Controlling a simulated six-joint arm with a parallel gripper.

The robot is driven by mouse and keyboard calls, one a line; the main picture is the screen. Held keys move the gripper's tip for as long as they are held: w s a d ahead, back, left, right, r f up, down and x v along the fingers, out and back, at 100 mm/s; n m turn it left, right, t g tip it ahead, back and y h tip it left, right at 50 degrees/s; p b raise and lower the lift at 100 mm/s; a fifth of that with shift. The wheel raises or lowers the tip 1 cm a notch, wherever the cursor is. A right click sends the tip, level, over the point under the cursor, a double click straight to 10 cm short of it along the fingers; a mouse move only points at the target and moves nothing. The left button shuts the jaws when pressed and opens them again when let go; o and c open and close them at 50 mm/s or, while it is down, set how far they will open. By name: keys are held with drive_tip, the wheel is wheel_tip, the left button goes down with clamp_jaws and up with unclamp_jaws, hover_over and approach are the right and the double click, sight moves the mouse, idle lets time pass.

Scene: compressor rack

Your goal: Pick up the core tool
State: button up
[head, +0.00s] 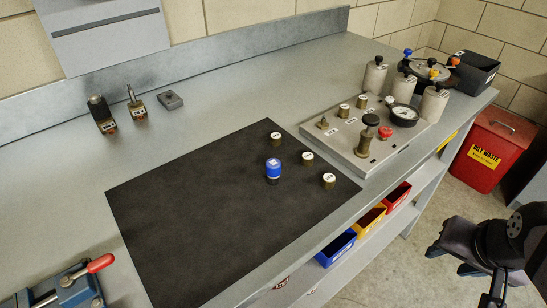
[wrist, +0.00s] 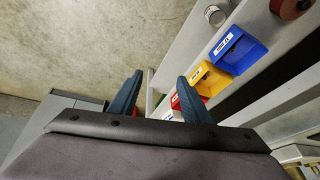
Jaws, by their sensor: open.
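The core tool is not labelled in view, so I cannot be sure which item it is. A short blue-capped tool (head: 273,168) stands upright on the black mat (head: 190,220), among several white-topped brass fittings (head: 307,158). At the back left, a black-topped tool (head: 101,112) and a thin metal-tipped tool (head: 135,102) stand in small holders, beside a small grey block (head: 170,100). My gripper (head: 450,262) is over the floor at the right, off the bench and far from these. In the wrist view its two blue fingers (wrist: 158,88) are apart with nothing held.
A manifold plate (head: 350,145) with a gauge (head: 403,115) and grey cylinders (head: 374,77) stands on the right. A red-handled vise (head: 70,285) is front left. Blue (head: 336,248), yellow (head: 369,221) and red (head: 397,196) bins sit below the edge. A red waste bin (head: 490,150) stands beyond.

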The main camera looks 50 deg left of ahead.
drive_tip(key=s+a+r+n+y+p, duration=0.2)
drive_tip(key=a+r, duration=0.9)
drive_tip(key=a, duration=0.1)
wheel_tip(320, 180, up, 10)
drive_tip(key=n+g+h+p, duration=0.3)
drive_tip(key=g+h+p, duration=0.1)
drive_tip(key=p, duration=2.2)
hover_over(273, 163)
drive_tip(key=w, duration=0.1)
drive_tip(key=shift+w+d+f, duration=0.15)
drive_tip(key=shift+f, duration=0.05)
drive_tip(key=shift+s+f+n+p, duration=0.3)
drive_tip(key=shift+s+f+p, duration=0.1)
drive_tip(key=shift+s+p, duration=0.25)
drive_tip(key=shift+f+p, duration=1.45)
drive_tip(key=shift+f, duration=2.25)
clamp_jaws()
